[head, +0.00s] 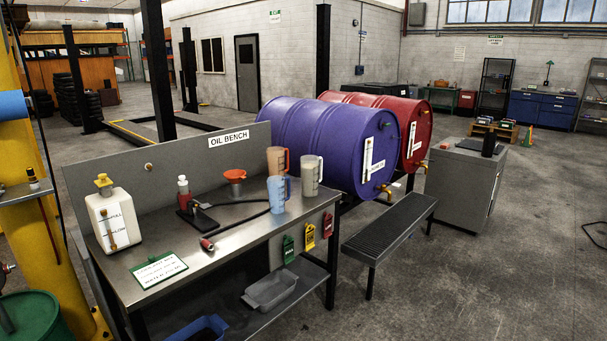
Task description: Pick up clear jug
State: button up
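The clear jug (311,176) looks greyish and translucent. It stands upright near the right end of the metal oil bench (225,252), with its handle on the right. A blue jug (279,196) stands just in front and to its left. An orange-brown jug (276,160) stands behind and to its left. The inside of the clear jug cannot be seen well from here. My gripper is not in view.
A white bottle with a yellow cap (115,220), a red funnel (235,178), a hand pump (186,195) and a hose nozzle (207,244) are on the bench.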

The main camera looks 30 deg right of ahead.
aim_at(311, 175)
jog(key=z, duration=0.15)
jog(key=i, duration=0.95)
jog(key=z, duration=0.25)
